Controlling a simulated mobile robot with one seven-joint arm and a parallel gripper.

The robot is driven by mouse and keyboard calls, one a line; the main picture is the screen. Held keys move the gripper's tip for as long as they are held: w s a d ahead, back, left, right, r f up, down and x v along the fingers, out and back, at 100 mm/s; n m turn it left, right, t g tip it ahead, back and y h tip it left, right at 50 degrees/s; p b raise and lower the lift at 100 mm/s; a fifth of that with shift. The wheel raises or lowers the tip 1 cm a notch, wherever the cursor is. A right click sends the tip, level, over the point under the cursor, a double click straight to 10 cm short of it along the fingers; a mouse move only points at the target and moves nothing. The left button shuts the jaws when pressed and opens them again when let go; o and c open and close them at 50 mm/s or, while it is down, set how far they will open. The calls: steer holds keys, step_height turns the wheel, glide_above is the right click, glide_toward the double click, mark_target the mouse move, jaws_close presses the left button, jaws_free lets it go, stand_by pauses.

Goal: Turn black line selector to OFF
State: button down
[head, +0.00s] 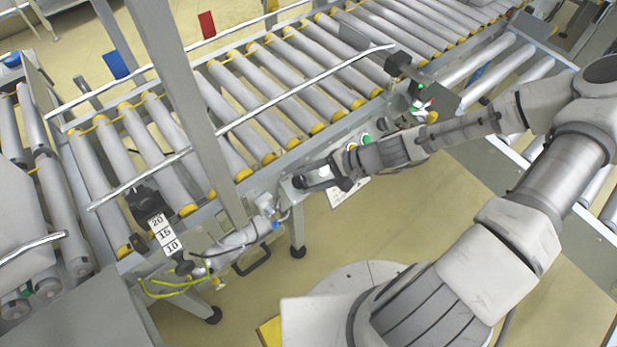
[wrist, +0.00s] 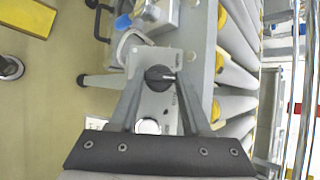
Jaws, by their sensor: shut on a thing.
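The black line selector (wrist: 158,78) is a round black knob on a grey plate, in the middle of the wrist view. A white mark on it points right in that view. My gripper (wrist: 161,72) has one finger on each side of the knob and is shut on it. In the head view my gripper (head: 312,178) reaches left to the small control plate on the conveyor's front side. The selector (head: 299,182) shows there as a small dark spot at the fingertips, partly hidden. Small print beside the knob is too blurred to read.
A white round button (wrist: 148,126) sits on the same plate, between my fingers. A green button (head: 366,139) is farther right along the conveyor side. The roller conveyor (head: 262,110) runs behind. A grey post (head: 185,100) and pipework (head: 235,240) stand to the left.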

steer(key=shift+c, duration=1.8)
jaws_free()
